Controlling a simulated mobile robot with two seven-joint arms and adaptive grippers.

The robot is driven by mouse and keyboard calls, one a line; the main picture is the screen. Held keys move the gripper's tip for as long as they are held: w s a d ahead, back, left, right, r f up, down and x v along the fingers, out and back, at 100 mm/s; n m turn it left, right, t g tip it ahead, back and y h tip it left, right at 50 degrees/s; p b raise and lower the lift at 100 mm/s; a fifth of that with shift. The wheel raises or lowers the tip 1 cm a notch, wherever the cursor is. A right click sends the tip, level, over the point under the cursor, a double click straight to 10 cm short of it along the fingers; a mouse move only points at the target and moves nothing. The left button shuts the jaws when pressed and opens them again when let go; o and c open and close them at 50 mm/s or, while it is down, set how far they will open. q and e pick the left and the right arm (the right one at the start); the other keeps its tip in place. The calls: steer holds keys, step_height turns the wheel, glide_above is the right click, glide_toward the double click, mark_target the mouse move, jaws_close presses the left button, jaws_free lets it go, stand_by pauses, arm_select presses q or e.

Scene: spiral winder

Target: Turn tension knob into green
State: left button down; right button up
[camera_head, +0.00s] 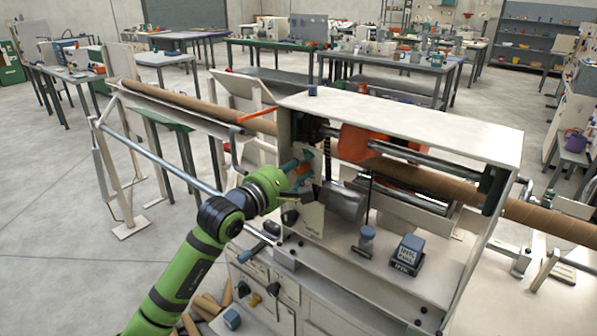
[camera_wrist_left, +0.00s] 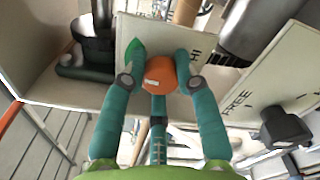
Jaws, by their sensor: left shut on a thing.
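The tension knob (camera_wrist_left: 160,76) is orange and sits on a pale panel (camera_wrist_left: 195,22) in the left wrist view. My left gripper (camera_wrist_left: 160,72) has one teal finger on each side of the knob and is shut on it. A green mark (camera_wrist_left: 134,52) shows on the panel at the knob's upper left. Part of the letters "HI" is visible to the right of the knob. In the head view my left gripper (camera_head: 300,166) reaches the upright panel at the machine's left end, where the knob is mostly hidden. My right gripper is not in view.
A panel marked "FREE" (camera_wrist_left: 245,92) with a dark knob (camera_wrist_left: 284,126) stands right of the gripper. A long brown tube (camera_head: 420,181) runs through the winder under its white top (camera_head: 410,125). A blue-topped box (camera_head: 408,252) sits on the machine's lower deck.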

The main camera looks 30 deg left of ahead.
arm_select(q)
steer(key=shift+r, duration=0.35)
steer(key=c, duration=1.2)
jaws_free()
steer(key=shift+d+f, duration=0.1)
steer(key=shift+d, duration=0.1)
steer(key=shift+s+a+f, duration=0.1)
steer(key=shift+s+f, duration=0.1)
steer(key=shift+s, duration=0.25)
steer(key=s, duration=1.1)
steer(key=shift+a+r, duration=0.2)
steer(key=shift+a, duration=0.15)
